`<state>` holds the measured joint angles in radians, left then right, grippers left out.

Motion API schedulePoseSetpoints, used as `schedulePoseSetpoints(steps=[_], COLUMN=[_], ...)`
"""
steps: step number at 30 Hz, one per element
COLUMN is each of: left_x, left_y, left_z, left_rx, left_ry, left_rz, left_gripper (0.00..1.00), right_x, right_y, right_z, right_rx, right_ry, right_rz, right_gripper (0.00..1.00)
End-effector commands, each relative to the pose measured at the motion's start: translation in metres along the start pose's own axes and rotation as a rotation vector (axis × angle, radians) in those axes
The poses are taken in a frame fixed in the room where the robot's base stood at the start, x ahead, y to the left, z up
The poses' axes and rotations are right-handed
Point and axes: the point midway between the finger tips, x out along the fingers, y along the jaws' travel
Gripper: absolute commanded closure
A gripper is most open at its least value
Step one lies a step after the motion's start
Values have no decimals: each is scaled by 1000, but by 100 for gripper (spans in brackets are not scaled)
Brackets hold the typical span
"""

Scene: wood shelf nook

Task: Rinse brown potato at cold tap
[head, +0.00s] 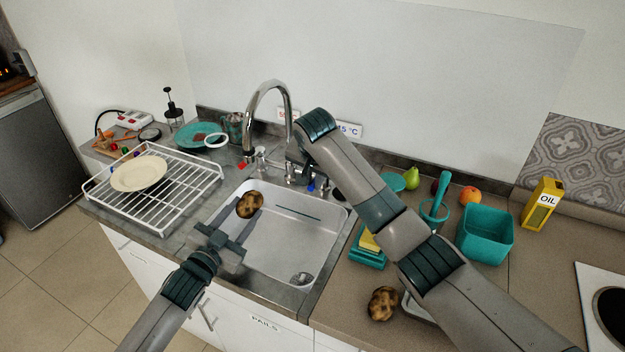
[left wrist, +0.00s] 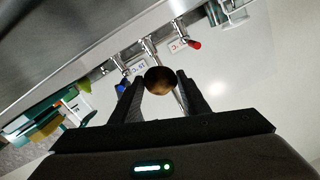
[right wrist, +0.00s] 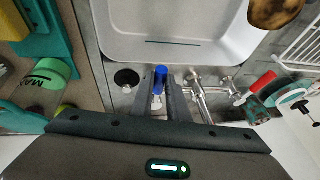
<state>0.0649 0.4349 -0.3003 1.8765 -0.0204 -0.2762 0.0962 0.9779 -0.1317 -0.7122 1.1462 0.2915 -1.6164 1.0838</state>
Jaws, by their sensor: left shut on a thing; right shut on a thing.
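A brown potato (head: 249,204) is held by my left gripper (head: 228,227) over the left part of the sink (head: 285,245), below the tap spout (head: 249,155). In the left wrist view the potato (left wrist: 160,80) sits between the two fingers. My right gripper (right wrist: 160,88) is shut on the blue tap handle (right wrist: 160,74); in the head view my right arm partly hides this hold. The red tap handle (right wrist: 263,83) is free. No water stream is clearly visible. A second brown potato (head: 382,303) lies on the right counter.
A white dish rack (head: 165,205) with a cream plate (head: 139,174) stands left of the sink. Right of it are a teal sponge holder (head: 368,259), a teal bin (head: 484,236) and a yellow oil carton (head: 541,205). The sink basin around the potato is clear.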

Motion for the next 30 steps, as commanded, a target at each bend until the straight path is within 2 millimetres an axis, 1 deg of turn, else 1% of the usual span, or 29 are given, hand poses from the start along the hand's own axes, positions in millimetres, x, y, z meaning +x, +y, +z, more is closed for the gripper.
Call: schedulePoseSetpoints(steps=[9, 20, 21, 22, 23, 30], left_x=[0, 0, 0, 0, 0, 0], left_y=[0, 0, 0, 0, 0, 0], left_z=[0, 0, 0, 0, 0, 0], left_rx=[0, 0, 0, 0, 0, 0], left_ry=[1, 1, 1, 1, 1, 1], left_rz=[0, 0, 0, 0, 0, 0], left_gripper=[82, 82, 82, 82, 82, 82], right_x=[-2, -2, -2, -2, -2, -2], right_y=[17, 18, 18, 18, 18, 18], right_z=[-4, -4, -4, -4, -4, -4], right_rx=[-160, -182, -182, -182, -182, -181], right_ry=[-35, -38, -38, -38, -38, -38], right_rz=[-69, -76, -76, -76, -76, -76], right_gripper=[100, 100, 76, 69, 67, 67])
